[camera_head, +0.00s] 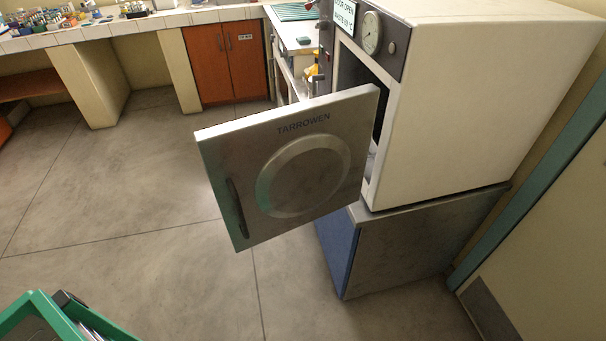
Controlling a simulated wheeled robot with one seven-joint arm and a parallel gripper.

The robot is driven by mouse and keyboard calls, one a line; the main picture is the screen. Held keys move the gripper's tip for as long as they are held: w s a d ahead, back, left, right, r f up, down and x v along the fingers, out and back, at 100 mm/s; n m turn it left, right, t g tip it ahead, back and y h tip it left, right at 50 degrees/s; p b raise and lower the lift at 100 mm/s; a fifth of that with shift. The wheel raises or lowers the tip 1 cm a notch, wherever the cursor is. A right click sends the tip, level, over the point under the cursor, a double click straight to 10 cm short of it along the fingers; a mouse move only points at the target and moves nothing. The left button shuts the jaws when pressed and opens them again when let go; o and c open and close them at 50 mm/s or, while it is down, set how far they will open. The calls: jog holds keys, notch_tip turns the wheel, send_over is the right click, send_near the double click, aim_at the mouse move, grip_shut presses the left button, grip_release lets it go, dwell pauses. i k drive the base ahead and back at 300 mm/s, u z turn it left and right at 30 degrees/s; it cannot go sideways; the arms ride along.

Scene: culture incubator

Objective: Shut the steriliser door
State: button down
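The steriliser (490,90) is a white box-shaped cabinet at the right, with a dark front panel holding a round gauge (371,32) and a sign that reads "DOOR OPEN". Its grey metal door (345,120), marked "TARROWEN" with a round raised disc, stands wide open and swung out toward the left. A dark vertical handle (237,208) is near the door's free left edge. Part of the dark chamber opening shows behind the door; most of the inside is hidden. I cannot make out my gripper in this view.
The steriliser stands on a grey and blue base cabinet (400,250). A green-framed object (40,305) is cut off at the lower left. A tiled bench (150,24) with small items and orange cupboards (226,62) is at the back. The floor (120,190) left of the door is clear.

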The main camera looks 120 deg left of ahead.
aim_at(271, 173)
jog(key=u, duration=3.25)
jog(key=i, duration=0.55)
jog(key=u, duration=0.3)
jog(key=k, duration=0.55)
jog(key=u, duration=1)
